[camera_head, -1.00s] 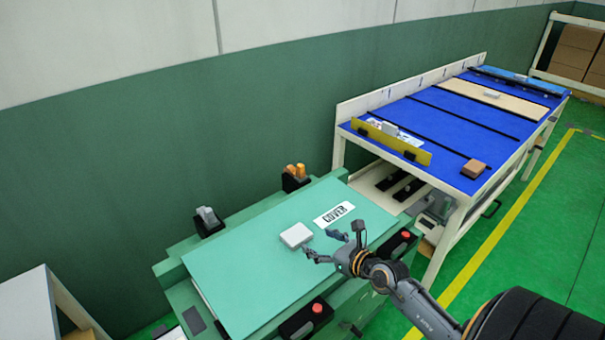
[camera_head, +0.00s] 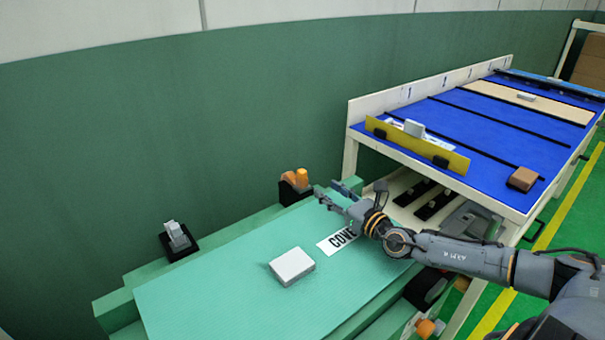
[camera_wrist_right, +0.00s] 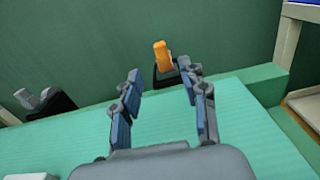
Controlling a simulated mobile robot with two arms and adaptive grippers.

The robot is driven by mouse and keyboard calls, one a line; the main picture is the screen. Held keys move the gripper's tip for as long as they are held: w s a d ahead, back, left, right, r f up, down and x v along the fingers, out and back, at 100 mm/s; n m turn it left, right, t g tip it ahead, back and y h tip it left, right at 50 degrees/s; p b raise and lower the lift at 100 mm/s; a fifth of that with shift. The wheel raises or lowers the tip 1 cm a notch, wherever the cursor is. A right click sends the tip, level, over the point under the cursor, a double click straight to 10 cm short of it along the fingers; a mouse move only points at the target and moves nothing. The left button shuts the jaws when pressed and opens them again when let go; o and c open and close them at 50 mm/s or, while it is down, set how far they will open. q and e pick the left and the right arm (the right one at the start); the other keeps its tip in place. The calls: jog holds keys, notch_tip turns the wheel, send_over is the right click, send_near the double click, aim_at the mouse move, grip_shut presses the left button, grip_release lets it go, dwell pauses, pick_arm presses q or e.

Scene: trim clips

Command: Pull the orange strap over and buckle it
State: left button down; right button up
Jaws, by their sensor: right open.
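The orange strap piece (camera_head: 301,178) stands in a black holder at the back edge of the green bench, behind the cover. In the right wrist view the orange piece (camera_wrist_right: 163,56) stands upright beyond my fingertips, between them in the picture. My right gripper (camera_head: 328,191) is open and empty above the cover, close in front of the orange piece and apart from it in the wrist view (camera_wrist_right: 160,74). Another orange part (camera_head: 427,328) shows low at the bench's front side, partly cut off by the picture edge. My left gripper is not in view.
A light green cover (camera_head: 215,285) with a "COVER" label and a white block (camera_head: 292,266) lies on the bench. A grey clip in a black holder (camera_head: 177,240) stands at the back left. A blue-topped table (camera_head: 470,125) is at the right. A green wall rises behind.

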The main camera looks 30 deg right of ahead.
aim_at(305, 175)
jog(key=w, duration=0.8)
jog(key=shift+w+a, duration=0.15)
jog(key=shift+a, duration=0.2)
jog(key=w, duration=0.3)
jog(key=shift+a+f+b, duration=0.1)
jog(key=shift+a+b, duration=0.05)
jog(key=shift+b, duration=0.2)
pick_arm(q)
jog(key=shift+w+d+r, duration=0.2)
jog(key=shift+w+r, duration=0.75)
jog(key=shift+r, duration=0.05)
pick_arm(e)
jog(key=shift+w, duration=0.4)
grip_shut()
